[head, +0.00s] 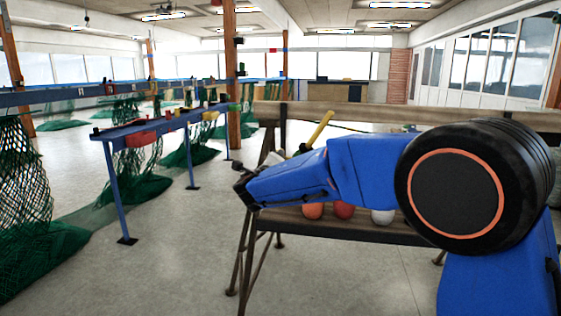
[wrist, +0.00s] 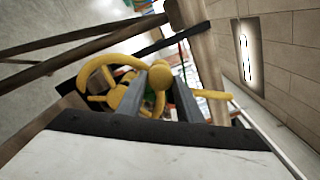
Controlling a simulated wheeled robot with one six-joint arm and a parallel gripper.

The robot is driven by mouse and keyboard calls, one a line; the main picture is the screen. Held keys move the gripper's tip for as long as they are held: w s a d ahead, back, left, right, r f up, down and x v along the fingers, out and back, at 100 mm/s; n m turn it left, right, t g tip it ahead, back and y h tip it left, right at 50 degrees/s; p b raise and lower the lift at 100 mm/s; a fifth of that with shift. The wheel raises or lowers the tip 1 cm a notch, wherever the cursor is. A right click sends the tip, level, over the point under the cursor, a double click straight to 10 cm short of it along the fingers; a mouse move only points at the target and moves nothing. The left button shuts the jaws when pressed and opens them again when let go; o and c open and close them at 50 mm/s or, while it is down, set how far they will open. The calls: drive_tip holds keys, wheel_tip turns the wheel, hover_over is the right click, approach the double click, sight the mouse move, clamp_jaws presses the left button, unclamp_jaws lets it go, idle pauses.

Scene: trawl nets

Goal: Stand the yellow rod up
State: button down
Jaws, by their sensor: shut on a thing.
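The yellow rod (head: 319,130) shows in the head view above my blue arm. It is tilted, its top leaning to the right, and its lower end is hidden behind the arm. In the wrist view, the two grey fingers of my gripper (wrist: 158,98) are closed on a yellow piece with a rounded end (wrist: 160,76), which I take to be the rod. A yellow length also shows to the right of the fingers.
A wooden bench (head: 350,232) on trestle legs stands behind my arm; orange, red and white balls (head: 382,216) sit along it. A curved yellow thing (wrist: 100,62) lies beyond the fingers. A blue rail table (head: 165,123) and green nets (head: 25,215) stand left. Floor between is clear.

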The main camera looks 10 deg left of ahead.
drive_tip(key=shift+a+f+n, duration=0.45)
drive_tip(key=shift+a+n, duration=0.4)
drive_tip(key=shift+n, duration=0.2)
drive_tip(key=shift+a+f+n, duration=0.45)
drive_tip(key=shift+a+n, duration=0.35)
drive_tip(key=shift+n, duration=0.2)
drive_tip(key=shift+a+f+n, duration=0.45)
drive_tip(key=shift+a+n, duration=0.4)
drive_tip(key=shift+n, duration=0.2)
drive_tip(key=shift+a+f, duration=0.1)
drive_tip(key=shift+f, duration=0.05)
drive_tip(key=c, duration=1.3)
unclamp_jaws()
drive_tip(key=shift+o, duration=0.2)
drive_tip(key=s, duration=1.7)
drive_tip(key=shift+s+a, duration=0.2)
drive_tip(key=shift+a, duration=0.1)
